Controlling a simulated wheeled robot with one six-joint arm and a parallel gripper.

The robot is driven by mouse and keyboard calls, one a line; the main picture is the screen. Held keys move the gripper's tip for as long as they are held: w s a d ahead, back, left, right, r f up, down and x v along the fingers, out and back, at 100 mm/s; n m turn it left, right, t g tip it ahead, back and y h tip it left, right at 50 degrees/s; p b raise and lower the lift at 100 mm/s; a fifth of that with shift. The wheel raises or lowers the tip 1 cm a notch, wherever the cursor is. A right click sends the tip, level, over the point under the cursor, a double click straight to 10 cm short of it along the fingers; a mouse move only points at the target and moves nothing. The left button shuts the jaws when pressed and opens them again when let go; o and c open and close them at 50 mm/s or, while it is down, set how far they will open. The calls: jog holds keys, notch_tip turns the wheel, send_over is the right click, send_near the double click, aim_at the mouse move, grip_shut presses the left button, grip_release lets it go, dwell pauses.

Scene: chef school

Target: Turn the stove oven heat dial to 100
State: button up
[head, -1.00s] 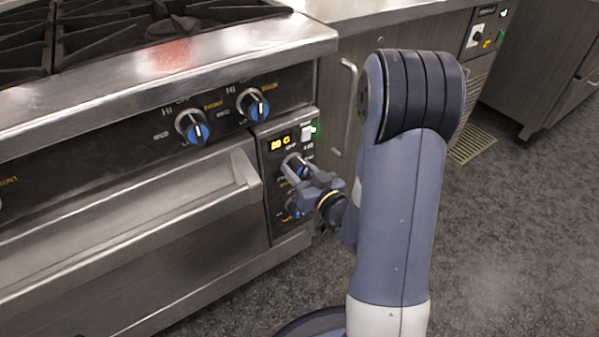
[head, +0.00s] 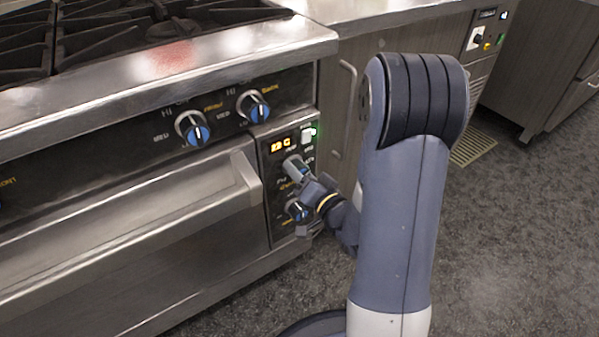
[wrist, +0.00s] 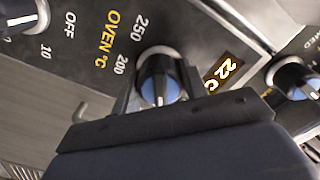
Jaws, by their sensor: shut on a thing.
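The oven heat dial (wrist: 160,78) is a round knob with a blue face and a white pointer line. It is the upper knob on the narrow control panel (head: 277,224). In the wrist view, "OVEN °C", "250" and "200" are printed to its left; other numbers are hidden. Its pointer points down in that picture, away from the visible 200 and 250. My gripper (head: 299,174) is at this knob, shut on it, with a finger on each side in the wrist view. The gripper covers much of the knob in the head view.
A lower knob (head: 297,210) sits close below, marked "OFF" and "10" in the wrist view. Two burner knobs (head: 193,128) (head: 252,106) are up and left. The oven door handle (head: 245,172) juts out left of the panel. Open floor lies right.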

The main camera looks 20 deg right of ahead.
dwell(0.3)
jog(key=o, duration=1)
jog(key=shift+c, duration=0.2)
jog(key=v, duration=1)
jog(key=shift+s+d+p, duration=0.15)
jog(key=shift+s+p, duration=0.25)
jog(key=shift+w, duration=0.1)
jog(key=shift+b+x, duration=0.4)
jog(key=shift+x, duration=5)
